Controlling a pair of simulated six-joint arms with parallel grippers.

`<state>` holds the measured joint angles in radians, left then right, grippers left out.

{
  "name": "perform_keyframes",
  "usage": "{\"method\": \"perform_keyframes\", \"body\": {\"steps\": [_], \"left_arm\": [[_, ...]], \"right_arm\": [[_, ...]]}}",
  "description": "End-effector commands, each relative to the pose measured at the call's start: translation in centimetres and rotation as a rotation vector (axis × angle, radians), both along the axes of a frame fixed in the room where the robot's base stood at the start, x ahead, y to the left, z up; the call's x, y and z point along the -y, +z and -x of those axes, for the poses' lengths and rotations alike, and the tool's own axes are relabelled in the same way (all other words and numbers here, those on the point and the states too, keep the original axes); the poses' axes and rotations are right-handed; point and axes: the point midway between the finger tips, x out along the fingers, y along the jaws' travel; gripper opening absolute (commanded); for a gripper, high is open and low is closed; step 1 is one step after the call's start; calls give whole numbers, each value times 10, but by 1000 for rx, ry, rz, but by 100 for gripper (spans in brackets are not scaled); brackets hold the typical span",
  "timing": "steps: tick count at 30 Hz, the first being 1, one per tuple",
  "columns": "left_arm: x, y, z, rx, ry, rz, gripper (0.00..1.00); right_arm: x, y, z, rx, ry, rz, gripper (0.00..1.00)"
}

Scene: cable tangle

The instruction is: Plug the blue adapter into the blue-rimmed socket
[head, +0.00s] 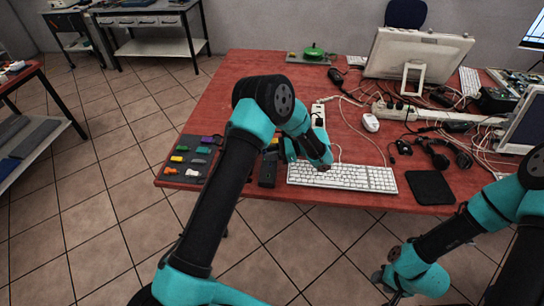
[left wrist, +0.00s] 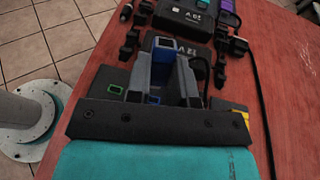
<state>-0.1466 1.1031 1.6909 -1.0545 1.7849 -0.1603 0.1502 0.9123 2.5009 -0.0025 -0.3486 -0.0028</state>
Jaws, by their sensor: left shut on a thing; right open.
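My left gripper (head: 284,156) is low over the table, left of the keyboard. In the left wrist view its dark fingers (left wrist: 172,75) are shut on the blue adapter (left wrist: 163,43), whose blue end shows at the tips; the fingers hide much of it. A small blue-edged dark rectangle (left wrist: 154,99) shows nearer the palm; I cannot tell whether it is the socket's rim. A green-rimmed dark block (left wrist: 115,91) and a yellow-marked one (left wrist: 242,116) lie either side. Contact between adapter and socket cannot be seen. My right gripper (head: 392,292) is open, off the table's front edge.
A dark board with coloured pieces (head: 192,160) lies at the table's left. The white keyboard (head: 345,177), mouse (head: 370,122), black pad (head: 431,187) and tangled cables (head: 435,110) fill the right. Black boxes (left wrist: 188,20) lie beyond the fingers. Bare tabletop lies behind the left arm.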

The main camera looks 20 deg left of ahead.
Motion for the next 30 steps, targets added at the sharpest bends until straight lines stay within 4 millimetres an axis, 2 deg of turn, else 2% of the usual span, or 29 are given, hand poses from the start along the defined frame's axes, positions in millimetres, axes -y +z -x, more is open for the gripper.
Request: {"method": "perform_keyframes", "body": {"steps": [4, 9, 22, 30], "left_arm": [[7, 14, -3, -66, -112, -167, 0], [15, 24, -6, -91, -167, -258, 0], [15, 25, -6, -93, -172, -269, 0], [15, 18, -6, -94, -172, -268, 0]], "right_arm": [[0, 0, 0, 0, 0, 0, 43], [0, 0, 0, 0, 0, 0, 43], [0, 0, 0, 0, 0, 0, 43], [0, 0, 0, 0, 0, 0, 43]]}}
